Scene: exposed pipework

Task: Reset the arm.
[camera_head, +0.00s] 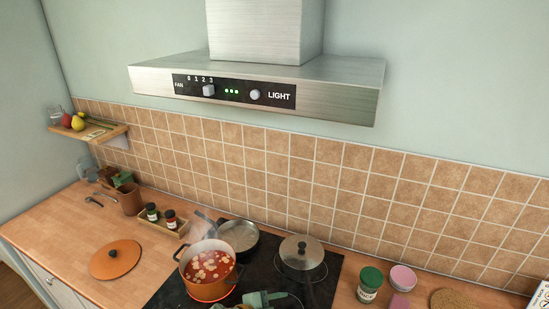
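Neither of my grippers can be made out in the head view, and no arm comes in from the left or right side. A pale green shape (262,299) shows at the bottom edge over the cooktop. It is cut off, and I cannot tell what it is. The range hood (330,86) hangs on the wall above.
An orange pot (190,285) of red soup stands on the black cooktop (163,291) over a glowing ring. Behind it is a grey pan (238,237); right is a glass lid (301,255). An orange lid (115,260) lies left. A green-capped jar (369,285) stands right.

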